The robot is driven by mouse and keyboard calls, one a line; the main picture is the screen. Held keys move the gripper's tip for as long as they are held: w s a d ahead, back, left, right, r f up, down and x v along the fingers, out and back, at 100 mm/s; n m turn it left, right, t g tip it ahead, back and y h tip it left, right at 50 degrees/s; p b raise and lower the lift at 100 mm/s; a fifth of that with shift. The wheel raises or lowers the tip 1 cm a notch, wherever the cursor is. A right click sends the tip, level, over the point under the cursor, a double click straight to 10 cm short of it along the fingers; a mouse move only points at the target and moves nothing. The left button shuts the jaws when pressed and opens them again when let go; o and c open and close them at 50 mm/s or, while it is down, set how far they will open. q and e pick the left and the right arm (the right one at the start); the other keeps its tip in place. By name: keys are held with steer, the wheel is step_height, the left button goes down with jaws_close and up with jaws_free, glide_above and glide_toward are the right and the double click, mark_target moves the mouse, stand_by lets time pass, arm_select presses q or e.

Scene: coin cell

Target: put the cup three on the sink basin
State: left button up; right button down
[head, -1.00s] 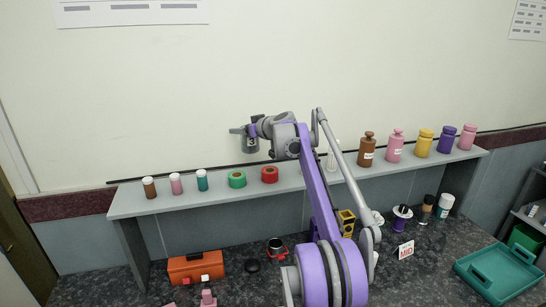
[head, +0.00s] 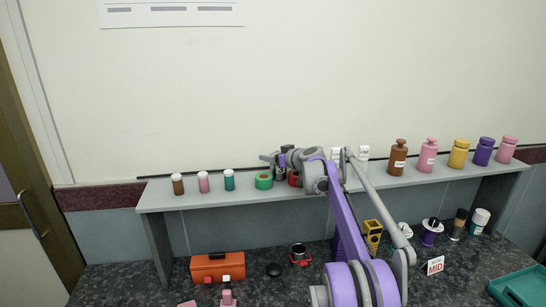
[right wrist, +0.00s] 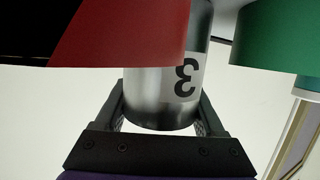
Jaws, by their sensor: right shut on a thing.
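The cup three is a shiny metal cylinder with a white label bearing a dark 3. It fills the middle of the right wrist view (right wrist: 150,98), between the two dark fingers. My right gripper (head: 279,162) is shut on it near the back shelf, by the red and green rolls. In the head view the cup is small, dark and partly covered by the gripper and arm. The wrist view shows my right gripper (right wrist: 160,120) with a finger on each side of the cup. I see no sink basin in these frames. My left gripper is not in view.
The shelf (head: 215,196) holds a green roll (head: 263,181), a red roll (head: 294,179), small capped bottles and several coloured jars (head: 428,156). On the dark counter below are an orange toolbox (head: 217,267), a cup in a red holder (head: 299,254) and a teal tray (head: 517,290).

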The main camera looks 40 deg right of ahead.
jaws_free()
steer(key=shift+s+r, duration=0.1)
steer(key=v, duration=1.2)
steer(key=shift+b, duration=0.35)
